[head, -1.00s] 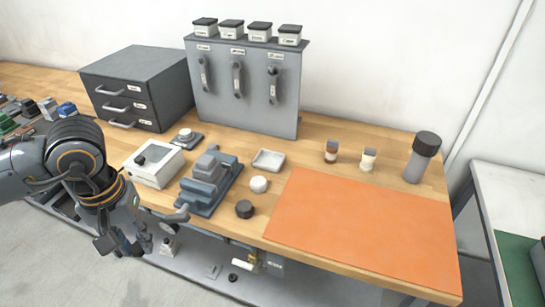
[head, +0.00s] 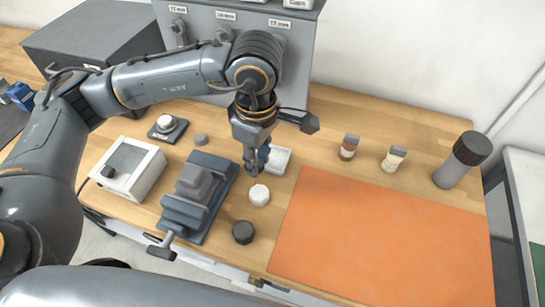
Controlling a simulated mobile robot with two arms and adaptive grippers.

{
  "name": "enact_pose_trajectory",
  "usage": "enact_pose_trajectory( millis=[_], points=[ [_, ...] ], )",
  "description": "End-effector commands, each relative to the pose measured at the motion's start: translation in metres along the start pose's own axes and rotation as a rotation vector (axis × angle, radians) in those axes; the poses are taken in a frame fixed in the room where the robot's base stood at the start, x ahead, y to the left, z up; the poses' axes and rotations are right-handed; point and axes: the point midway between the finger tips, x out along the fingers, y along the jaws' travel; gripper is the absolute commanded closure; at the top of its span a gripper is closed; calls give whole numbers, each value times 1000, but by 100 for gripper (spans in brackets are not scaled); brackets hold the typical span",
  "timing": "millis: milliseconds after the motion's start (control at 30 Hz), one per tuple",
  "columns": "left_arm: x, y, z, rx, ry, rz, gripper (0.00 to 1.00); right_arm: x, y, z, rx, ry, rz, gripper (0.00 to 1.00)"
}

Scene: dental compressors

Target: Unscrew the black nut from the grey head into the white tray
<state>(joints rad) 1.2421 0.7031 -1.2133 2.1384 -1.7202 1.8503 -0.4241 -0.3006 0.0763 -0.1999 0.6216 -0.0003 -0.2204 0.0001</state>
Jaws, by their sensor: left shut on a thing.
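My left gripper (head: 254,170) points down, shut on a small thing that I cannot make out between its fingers. Its tips show just left of the white tray (head: 284,162) and behind a white round cap (head: 260,196). The gripper partly covers the tray. A grey block-shaped head (head: 194,180) sits in the blue-grey vise (head: 198,215), left of the gripper. I cannot make out a nut on it. A black round piece (head: 242,232) lies on the bench in front of the white cap. My right gripper is not in view.
A grey cylinder with a black top (head: 460,163) and two small jars (head: 348,147) stand at the back right. An orange mat (head: 380,235) is clear. A white box (head: 130,167) is left of the vise. The grey panel (head: 330,35) stands behind.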

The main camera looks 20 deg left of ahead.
Motion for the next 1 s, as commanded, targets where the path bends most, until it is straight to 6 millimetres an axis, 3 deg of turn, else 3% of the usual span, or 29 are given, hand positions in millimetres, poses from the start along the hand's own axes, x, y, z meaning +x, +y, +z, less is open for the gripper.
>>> enact_pose_trajectory(
  millis=[200, 433, 667, 1000],
  points=[
    [1, -5, 21, -539, -15, -4, 100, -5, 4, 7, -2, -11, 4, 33],
    [2, -8, 33, -941, -28, -11, 100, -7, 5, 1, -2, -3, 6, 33],
    [5, 1, 30, -1072, -29, -17, 100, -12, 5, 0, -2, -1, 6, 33],
    [39, 69, -10, -1074, -26, -17, 100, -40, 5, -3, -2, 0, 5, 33]
  ],
)
